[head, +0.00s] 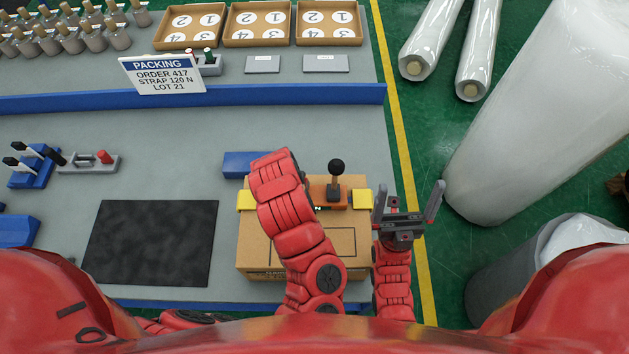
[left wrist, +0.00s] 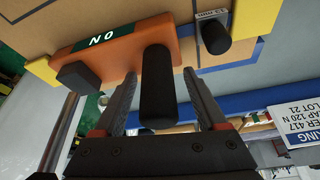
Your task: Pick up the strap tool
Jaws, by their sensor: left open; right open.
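The strap tool (head: 328,192), an orange body with an upright black knobbed lever, sits at the far edge of a cardboard box (head: 345,240). In the left wrist view the strap tool (left wrist: 130,45) shows close up, with a green label and black handles. My left gripper (left wrist: 160,72) is open, its two fingers on either side of a black handle; I cannot tell whether they touch it. In the head view my left gripper is hidden behind my own red arm. My right gripper (head: 409,186) is open and empty, right of the box, its fingers pointing away from me.
Yellow corner pieces (head: 362,199) sit on the box. A black mat (head: 150,243) lies to its left. A blue rail (head: 200,97) and a packing sign (head: 163,74) stand behind. Large wrapped rolls (head: 550,100) are on the right, beyond the table edge.

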